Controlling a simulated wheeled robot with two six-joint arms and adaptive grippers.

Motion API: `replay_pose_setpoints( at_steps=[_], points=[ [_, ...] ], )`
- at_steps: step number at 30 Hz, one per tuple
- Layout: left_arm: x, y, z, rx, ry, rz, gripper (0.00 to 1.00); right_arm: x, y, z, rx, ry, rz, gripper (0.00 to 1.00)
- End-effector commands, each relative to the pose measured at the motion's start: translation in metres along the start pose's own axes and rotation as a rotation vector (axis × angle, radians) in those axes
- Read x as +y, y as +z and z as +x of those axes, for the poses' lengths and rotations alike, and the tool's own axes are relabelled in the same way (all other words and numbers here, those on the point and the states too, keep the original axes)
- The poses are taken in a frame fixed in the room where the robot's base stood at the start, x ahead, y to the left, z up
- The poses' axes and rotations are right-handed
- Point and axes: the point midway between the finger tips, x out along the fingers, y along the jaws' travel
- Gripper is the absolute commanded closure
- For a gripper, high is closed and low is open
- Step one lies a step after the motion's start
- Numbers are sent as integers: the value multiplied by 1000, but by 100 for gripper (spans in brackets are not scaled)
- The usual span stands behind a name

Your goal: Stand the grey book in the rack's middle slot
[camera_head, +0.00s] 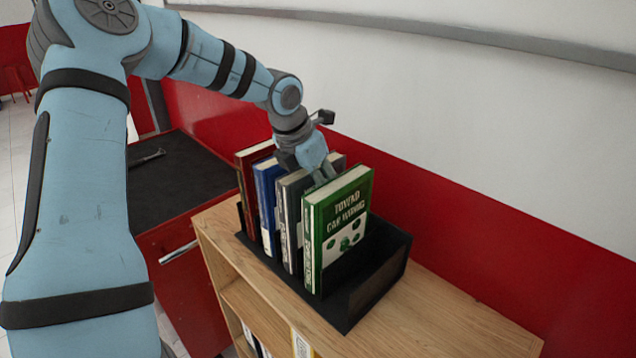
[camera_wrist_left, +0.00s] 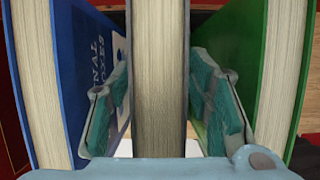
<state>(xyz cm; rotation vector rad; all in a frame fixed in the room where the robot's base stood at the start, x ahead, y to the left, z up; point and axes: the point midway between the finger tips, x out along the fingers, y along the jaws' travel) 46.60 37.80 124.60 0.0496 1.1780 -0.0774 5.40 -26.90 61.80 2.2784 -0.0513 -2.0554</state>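The grey book (camera_head: 292,222) stands upright in the black rack (camera_head: 377,285), between the blue book (camera_head: 266,205) and the green book (camera_head: 338,228). A red book (camera_head: 246,190) is at the rack's left end. My left gripper (camera_head: 320,170) is down at the top of the grey book. In the left wrist view the grey book's page edge (camera_wrist_left: 160,80) runs between my two fingers, one on each side. The fingers look open, with narrow gaps to its covers. The book's lower end is hidden in the rack. My right gripper is not in view.
The rack stands on a wooden shelf unit (camera_head: 440,325), with free room in the rack right of the green book. A red cabinet with a dark top (camera_head: 185,185) is at the left. A red and white wall (camera_head: 480,210) runs close behind.

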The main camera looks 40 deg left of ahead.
Motion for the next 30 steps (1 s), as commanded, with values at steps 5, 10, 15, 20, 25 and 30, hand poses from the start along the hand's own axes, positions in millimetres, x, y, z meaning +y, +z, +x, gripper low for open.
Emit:
replay_pose_setpoints(
  at_steps=[5,10,15,20,25,30],
  points=[
    [0,1,-2,0,0,0,54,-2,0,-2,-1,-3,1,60],
    [0,2,-19,-5,0,0,54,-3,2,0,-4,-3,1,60],
    [0,2,-59,-6,2,1,54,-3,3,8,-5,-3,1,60],
    [0,1,-97,-4,1,0,54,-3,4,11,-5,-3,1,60],
    [0,1,-120,-1,1,-1,54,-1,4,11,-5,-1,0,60],
    [0,1,-124,1,0,0,54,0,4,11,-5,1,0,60]
  ],
)
